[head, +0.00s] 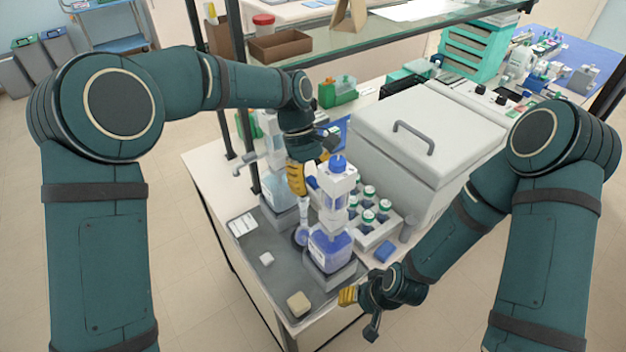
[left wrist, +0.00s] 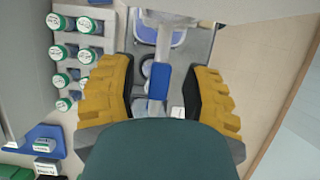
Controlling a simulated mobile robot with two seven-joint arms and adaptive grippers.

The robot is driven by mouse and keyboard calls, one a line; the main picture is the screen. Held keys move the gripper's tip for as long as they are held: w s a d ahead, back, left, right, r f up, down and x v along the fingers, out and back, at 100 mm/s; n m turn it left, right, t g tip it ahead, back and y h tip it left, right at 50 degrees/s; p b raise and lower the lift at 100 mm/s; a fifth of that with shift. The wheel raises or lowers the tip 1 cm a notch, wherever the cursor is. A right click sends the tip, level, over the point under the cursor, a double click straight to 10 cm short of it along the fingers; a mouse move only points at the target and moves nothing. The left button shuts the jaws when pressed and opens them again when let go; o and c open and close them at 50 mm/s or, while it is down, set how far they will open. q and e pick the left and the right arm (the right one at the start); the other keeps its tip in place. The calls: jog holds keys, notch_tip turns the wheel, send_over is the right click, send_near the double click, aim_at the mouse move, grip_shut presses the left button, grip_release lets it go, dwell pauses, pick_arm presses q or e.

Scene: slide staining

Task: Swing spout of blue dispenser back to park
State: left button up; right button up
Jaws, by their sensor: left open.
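The blue dispenser (head: 329,251) stands on the grey tray, a clear bottle of blue liquid with a white pump head and a blue cap (head: 338,162). My left gripper (head: 297,178) is beside its upper part, yellow fingers pointing down. In the left wrist view the open left gripper (left wrist: 164,95) has its fingers on either side of the pale spout and its blue sleeve (left wrist: 158,82), with gaps visible on both sides. My right gripper (head: 348,296) is low near the bench's front edge, away from the dispenser; its fingers are too unclear to judge.
A rack of green-capped bottles (head: 371,235) and a large grey lidded box (head: 428,140) are to the right. The grey tray (head: 262,288) also bears small pale blocks. A glass shelf (head: 370,42) hangs above.

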pick_arm(q)
grip_shut()
